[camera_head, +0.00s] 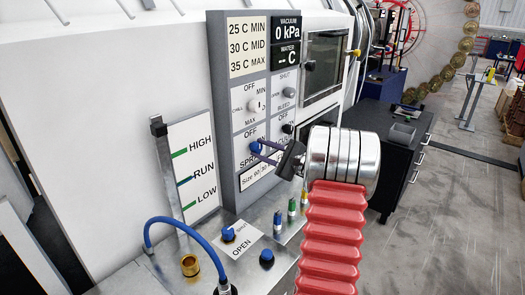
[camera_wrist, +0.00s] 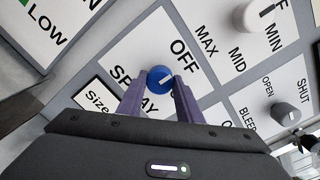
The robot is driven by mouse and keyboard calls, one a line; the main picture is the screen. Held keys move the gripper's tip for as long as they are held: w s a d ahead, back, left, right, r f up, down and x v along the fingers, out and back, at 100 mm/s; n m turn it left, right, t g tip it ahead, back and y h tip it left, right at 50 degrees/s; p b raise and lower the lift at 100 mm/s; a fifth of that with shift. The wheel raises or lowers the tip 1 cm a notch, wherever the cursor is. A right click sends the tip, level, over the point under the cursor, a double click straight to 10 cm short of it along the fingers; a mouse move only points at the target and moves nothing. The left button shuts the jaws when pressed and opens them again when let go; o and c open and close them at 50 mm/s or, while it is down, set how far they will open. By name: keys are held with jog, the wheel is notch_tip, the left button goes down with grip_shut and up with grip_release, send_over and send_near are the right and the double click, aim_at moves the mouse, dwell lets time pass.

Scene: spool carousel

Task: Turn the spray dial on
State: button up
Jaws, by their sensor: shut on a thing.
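The spray dial is a small blue knob (camera_wrist: 160,77) on a white panel, with OFF printed above it and SPRAY below it in the wrist view. A short white mark on its face points to the upper right in that view, roughly to the OFF side. The dial also shows in the head view (camera_head: 255,147), partly behind my fingers. My gripper (camera_wrist: 160,84) has its two purple fingers on either side of the dial, shut on it. In the head view my gripper (camera_head: 258,150) reaches the panel from the right.
Other knobs sit close by: a white temperature dial (camera_wrist: 258,16) and a grey bleed/shut dial (camera_wrist: 285,114). Below the panel, a steel ledge carries a blue hose (camera_head: 188,226), a brass fitting (camera_head: 190,265) and blue knobs (camera_head: 266,257). A black cabinet (camera_head: 400,140) stands right of the panel.

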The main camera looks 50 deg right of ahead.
jog(key=shift+c, duration=0.7)
jog(key=shift+f+m, duration=0.1)
jog(key=shift+m, duration=0.4)
jog(key=m, duration=0.3)
jog(key=shift+m, duration=0.4)
jog(key=m, duration=0.4)
jog(key=shift+a+m, duration=0.1)
jog(key=shift+m, duration=0.2)
jog(key=m, duration=0.4)
jog(key=shift+m, duration=0.3)
jog(key=m, duration=0.4)
jog(key=shift+t+h, duration=0.3)
jog(key=shift+m, duration=0.3)
jog(key=o, duration=1)
